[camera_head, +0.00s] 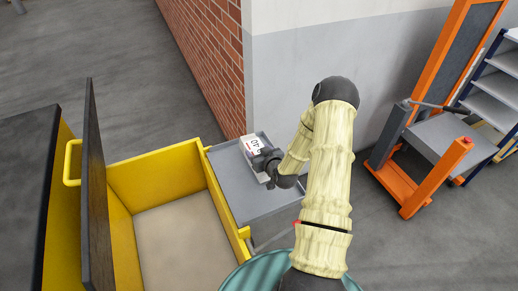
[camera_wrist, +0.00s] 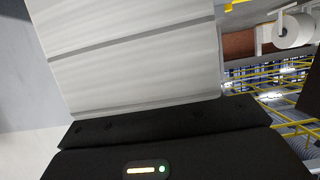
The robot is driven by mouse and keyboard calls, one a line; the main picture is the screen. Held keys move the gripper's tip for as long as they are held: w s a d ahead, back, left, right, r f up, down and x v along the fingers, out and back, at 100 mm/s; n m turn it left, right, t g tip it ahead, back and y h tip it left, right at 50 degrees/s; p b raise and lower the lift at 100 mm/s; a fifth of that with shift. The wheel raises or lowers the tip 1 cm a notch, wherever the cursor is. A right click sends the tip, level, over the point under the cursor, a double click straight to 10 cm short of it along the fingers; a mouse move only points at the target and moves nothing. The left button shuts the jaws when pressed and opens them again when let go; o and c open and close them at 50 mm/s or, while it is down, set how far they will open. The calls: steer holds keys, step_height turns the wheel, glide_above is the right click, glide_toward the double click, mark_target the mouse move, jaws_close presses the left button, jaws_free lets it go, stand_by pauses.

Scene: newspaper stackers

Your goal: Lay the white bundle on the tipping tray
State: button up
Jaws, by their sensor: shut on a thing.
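The white bundle (camera_head: 251,147) is at the far end of a grey-topped stand (camera_head: 255,195), beside the brick wall's corner. My gripper (camera_head: 268,163) is shut on the bundle from its right side. I cannot tell whether the bundle touches the stand's top or is just above it. In the wrist view the bundle (camera_wrist: 135,55) fills the upper part, pale with dark lines across it, right against my dark gripper (camera_wrist: 165,125). The fingertips are hidden there. A grey tray (camera_head: 440,138) on an orange frame, apparently the tipping tray, is at the right, empty and tilted.
A yellow open-topped bin (camera_head: 160,180) with a pale floor adjoins the stand's left side. A dark upright panel (camera_head: 95,190) stands left of it. The wall corner (camera_head: 247,80) is close behind the bundle. Blue-framed shelves (camera_head: 495,100) stand at the far right. Floor shows before the orange frame.

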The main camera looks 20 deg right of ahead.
steer(key=shift+f+p, duration=0.35)
steer(key=shift+f, duration=0.95)
steer(key=o, duration=1.8)
steer(key=shift+f, duration=0.1)
steer(key=shift+c, duration=0.2)
steer(key=shift+s, duration=0.1)
steer(key=b+v, duration=0.4)
steer(key=v, duration=0.8)
